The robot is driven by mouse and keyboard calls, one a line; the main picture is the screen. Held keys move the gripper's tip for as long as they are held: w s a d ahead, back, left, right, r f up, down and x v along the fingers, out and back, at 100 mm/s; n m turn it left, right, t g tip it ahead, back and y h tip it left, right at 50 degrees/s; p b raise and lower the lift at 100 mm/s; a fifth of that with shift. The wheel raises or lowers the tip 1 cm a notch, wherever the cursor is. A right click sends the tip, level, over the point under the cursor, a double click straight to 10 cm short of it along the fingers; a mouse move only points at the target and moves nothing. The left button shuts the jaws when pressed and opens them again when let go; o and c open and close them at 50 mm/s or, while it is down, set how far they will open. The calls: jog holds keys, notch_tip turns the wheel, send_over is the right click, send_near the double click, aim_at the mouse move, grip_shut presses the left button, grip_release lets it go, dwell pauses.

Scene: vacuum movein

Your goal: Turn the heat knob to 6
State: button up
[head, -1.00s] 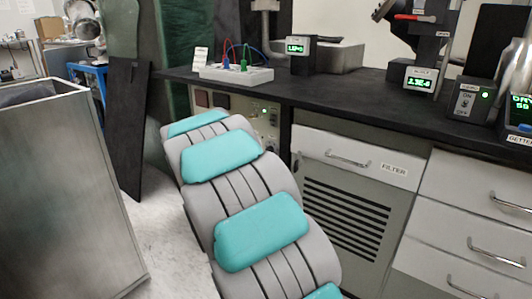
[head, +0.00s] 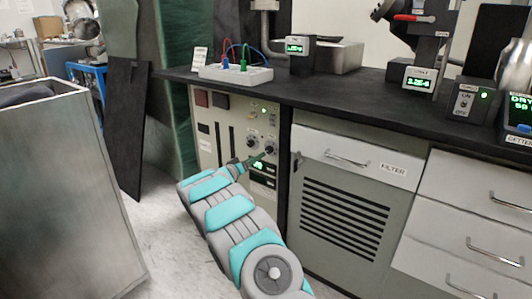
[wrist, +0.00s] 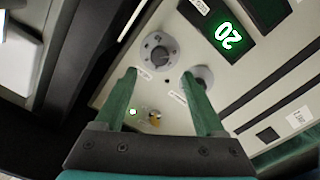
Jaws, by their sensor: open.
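A light control panel (head: 207,145) under the bench carries two round grey knobs. In the wrist view one knob (wrist: 158,50) lies just beyond the gap between my fingertips. The other knob (wrist: 200,76) is partly covered by my right-hand finger. Their labels are too small to read, so I cannot tell which is the heat knob or its setting. My gripper (wrist: 159,75) is open and empty, with green fingers. No finger clearly touches a knob. In the head view my gripper (head: 259,159) is at the panel, close below the knobs.
A green display (wrist: 228,35) beside the knobs seems to read 20. A small lit lamp and a brass-coloured part (wrist: 154,119) sit between my fingers in the wrist view. The FILTER cabinet (head: 345,205) stands right of the panel. A metal bin (head: 65,190) stands left; floor shows between.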

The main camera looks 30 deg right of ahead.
aim_at(268, 150)
jog(key=shift+x, duration=3.85)
jog(key=shift+f, duration=0.1)
grip_shut()
